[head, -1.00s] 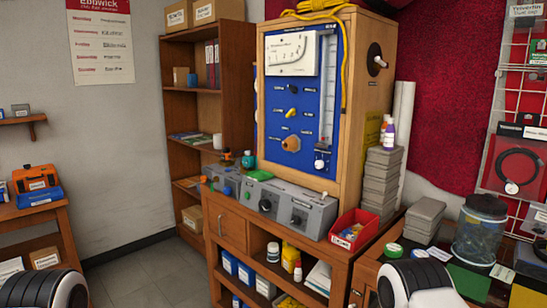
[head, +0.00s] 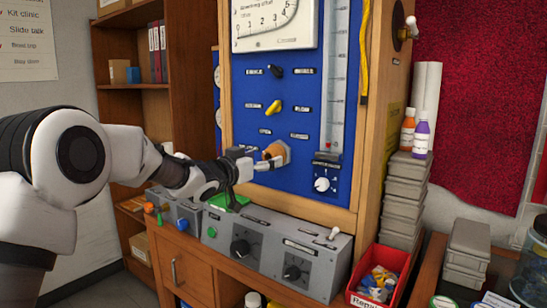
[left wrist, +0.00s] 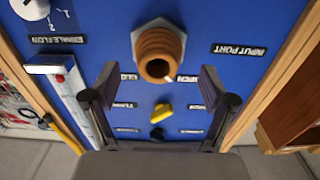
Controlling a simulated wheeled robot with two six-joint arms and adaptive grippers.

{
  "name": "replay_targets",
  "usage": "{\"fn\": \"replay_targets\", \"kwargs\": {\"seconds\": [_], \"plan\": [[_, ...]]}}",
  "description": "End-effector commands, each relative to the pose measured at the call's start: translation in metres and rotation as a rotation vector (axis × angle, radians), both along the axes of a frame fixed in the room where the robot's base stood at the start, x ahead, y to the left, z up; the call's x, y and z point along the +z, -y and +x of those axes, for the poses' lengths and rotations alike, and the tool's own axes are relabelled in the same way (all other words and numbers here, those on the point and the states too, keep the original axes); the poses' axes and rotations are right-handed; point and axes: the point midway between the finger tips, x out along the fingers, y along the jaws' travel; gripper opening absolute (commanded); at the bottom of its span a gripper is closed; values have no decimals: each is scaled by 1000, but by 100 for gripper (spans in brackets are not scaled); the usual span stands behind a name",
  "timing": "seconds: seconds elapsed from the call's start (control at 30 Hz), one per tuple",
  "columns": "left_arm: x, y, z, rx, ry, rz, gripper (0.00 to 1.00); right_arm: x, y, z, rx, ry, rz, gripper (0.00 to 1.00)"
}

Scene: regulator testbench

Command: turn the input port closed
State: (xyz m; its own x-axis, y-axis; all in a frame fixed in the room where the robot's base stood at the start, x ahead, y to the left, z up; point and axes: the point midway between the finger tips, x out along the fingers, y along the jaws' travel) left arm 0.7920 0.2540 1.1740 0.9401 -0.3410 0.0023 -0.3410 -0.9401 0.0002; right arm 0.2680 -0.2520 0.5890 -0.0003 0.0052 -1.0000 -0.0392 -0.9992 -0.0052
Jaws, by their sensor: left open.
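The input port (head: 274,152) is an orange-brown round fitting on a grey hex base, low on the blue panel (head: 290,90). In the left wrist view the port (left wrist: 158,52) shows upside down beside its label (left wrist: 240,50), its ringed body and dark bore facing me. My left gripper (head: 248,172) is in front of the panel at the port in the head view. In the left wrist view its two fingers (left wrist: 158,88) are spread wide, with the port between and just beyond the tips. Nothing is between the pads, and I see no contact. My right gripper is not in view.
A yellow knob (head: 273,107) and a black knob (head: 275,71) sit above the port. A grey dial box (head: 320,250) stands below on the bench. A red bin (head: 378,280) and stacked grey boxes (head: 402,205) stand to the right.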

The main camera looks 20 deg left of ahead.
Motion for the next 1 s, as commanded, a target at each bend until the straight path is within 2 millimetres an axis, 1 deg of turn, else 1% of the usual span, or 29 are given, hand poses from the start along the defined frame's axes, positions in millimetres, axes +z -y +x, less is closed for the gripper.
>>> {"fn": "replay_targets", "kwargs": {"seconds": [0.03, 0.1, 0.2, 0.3, 0.47, 0.5, 0.57, 0.6, 0.63, 0.67, 1.0], "plan": [[1, 4, 10, -1, 0, 2, 84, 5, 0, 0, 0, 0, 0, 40], [1, 9, 22, -1, -1, 1, 84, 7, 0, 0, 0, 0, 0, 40], [0, 12, 33, 0, -1, 0, 84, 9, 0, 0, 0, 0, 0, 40], [-1, 14, 37, 0, -1, 0, 84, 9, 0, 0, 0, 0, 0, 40], [-1, 14, 37, 0, -1, -1, 84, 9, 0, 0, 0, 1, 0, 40], [-1, 14, 37, 0, -1, -1, 77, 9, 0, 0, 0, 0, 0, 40], [-1, 14, 37, 0, -1, -1, 56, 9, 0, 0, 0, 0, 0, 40], [-1, 14, 36, 0, -1, -1, 42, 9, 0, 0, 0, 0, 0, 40], [-1, 14, 36, 0, -1, -1, 31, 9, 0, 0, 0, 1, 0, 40], [-1, 14, 36, 0, -1, -1, 23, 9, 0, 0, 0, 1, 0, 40], [-2, 14, 36, 0, 3, 14, 23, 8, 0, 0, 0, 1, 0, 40]]}}
